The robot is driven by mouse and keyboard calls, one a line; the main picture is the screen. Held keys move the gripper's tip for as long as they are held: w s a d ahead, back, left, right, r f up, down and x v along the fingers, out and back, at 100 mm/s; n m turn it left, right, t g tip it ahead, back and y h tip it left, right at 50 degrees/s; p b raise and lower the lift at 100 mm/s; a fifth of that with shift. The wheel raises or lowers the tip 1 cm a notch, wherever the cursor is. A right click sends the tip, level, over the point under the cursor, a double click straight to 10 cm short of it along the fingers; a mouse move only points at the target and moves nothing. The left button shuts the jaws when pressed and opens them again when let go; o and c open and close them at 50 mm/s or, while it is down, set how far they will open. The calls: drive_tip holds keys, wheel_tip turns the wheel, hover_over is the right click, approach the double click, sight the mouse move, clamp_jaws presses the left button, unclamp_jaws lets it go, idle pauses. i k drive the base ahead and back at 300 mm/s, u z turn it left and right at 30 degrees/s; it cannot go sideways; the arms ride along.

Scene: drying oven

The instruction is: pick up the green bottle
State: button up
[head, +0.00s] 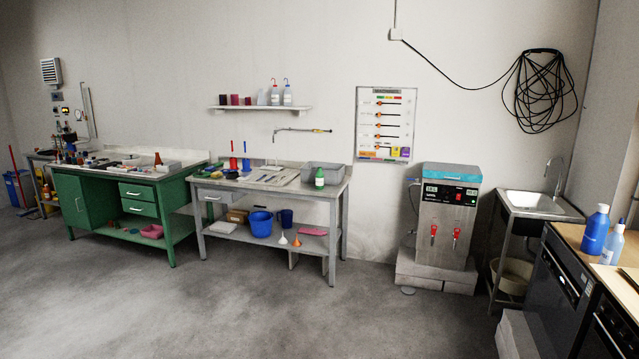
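A small green bottle (320,177) with a pale cap stands upright near the front right of the grey workbench (335,192) by the back wall. It stands in front of a grey plastic tub (322,166). Nothing hides its front. My gripper and arm do not show in the head view.
Open grey floor (270,310) lies before the benches. A green bench (140,208) stands at left. A dispenser machine (446,215) on blocks and a sink (535,205) stand right of the grey bench. Dark appliances with blue bottles (594,230) on top fill the right edge.

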sight(320, 177)
drive_tip(key=u, duration=0.3)
drive_tip(key=i, duration=1.55)
drive_tip(key=u, duration=0.4)
drive_tip(key=i, duration=2.8)
drive_tip(key=z, duration=0.5)
drive_tip(key=i, duration=1.35)
drive_tip(key=z, duration=0.35)
